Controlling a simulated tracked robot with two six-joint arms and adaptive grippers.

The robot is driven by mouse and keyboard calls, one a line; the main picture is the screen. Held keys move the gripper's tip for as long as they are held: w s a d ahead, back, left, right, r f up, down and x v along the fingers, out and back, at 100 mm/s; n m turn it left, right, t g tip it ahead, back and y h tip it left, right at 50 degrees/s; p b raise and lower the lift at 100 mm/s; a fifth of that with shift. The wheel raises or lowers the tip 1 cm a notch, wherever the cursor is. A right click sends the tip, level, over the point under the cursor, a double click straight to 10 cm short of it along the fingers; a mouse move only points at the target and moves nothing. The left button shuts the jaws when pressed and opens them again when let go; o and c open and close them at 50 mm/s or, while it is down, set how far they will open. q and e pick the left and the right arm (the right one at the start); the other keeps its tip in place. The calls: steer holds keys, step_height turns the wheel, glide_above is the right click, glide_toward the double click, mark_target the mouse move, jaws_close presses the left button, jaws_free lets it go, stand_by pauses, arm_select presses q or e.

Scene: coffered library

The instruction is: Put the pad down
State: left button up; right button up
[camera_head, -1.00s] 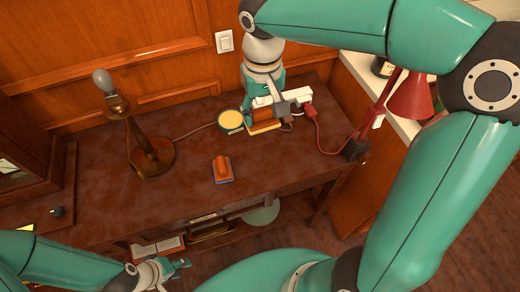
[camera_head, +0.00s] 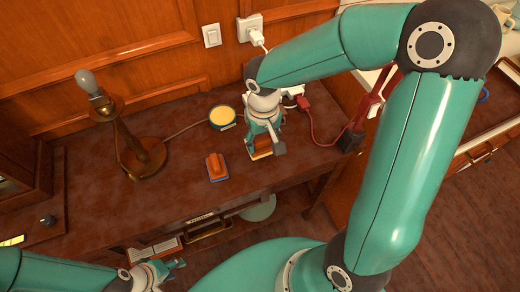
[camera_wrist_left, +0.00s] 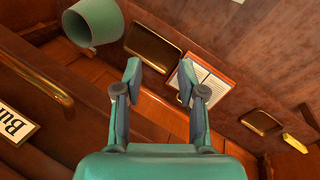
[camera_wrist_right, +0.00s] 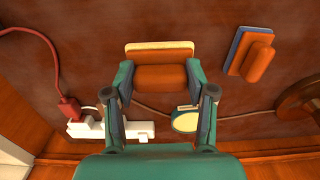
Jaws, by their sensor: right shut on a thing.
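An orange-brown pad with a cream-coloured sole (camera_wrist_right: 160,77) is between the fingers of my right gripper (camera_wrist_right: 160,84), which is shut on it. In the head view the pad (camera_head: 261,154) is mostly hidden under my right gripper (camera_head: 263,142), low over the desk (camera_head: 185,212). I cannot tell whether its sole touches the desktop. A second orange pad with a blue base (camera_head: 217,167) lies on the desk to the left; it also shows in the right wrist view (camera_wrist_right: 249,52). My left gripper (camera_wrist_left: 158,82) is open and empty, at the desk's front edge in the head view (camera_head: 176,270).
A round tin with a yellow top (camera_head: 222,117) stands behind the pads. A white power strip (camera_wrist_right: 110,130) with a red plug (camera_head: 303,103) and cable lies at the back right. A lamp with a bare bulb (camera_head: 145,155) stands left. The front middle desktop is clear.

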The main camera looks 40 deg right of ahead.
mark_target(262, 150)
steer(key=shift+f, duration=2.15)
steer(key=o, duration=1)
steer(key=shift+f, duration=0.1)
step_height(262, 150, up, 12)
steer(key=shift+f, duration=0.15)
steer(key=shift+r, duration=0.3)
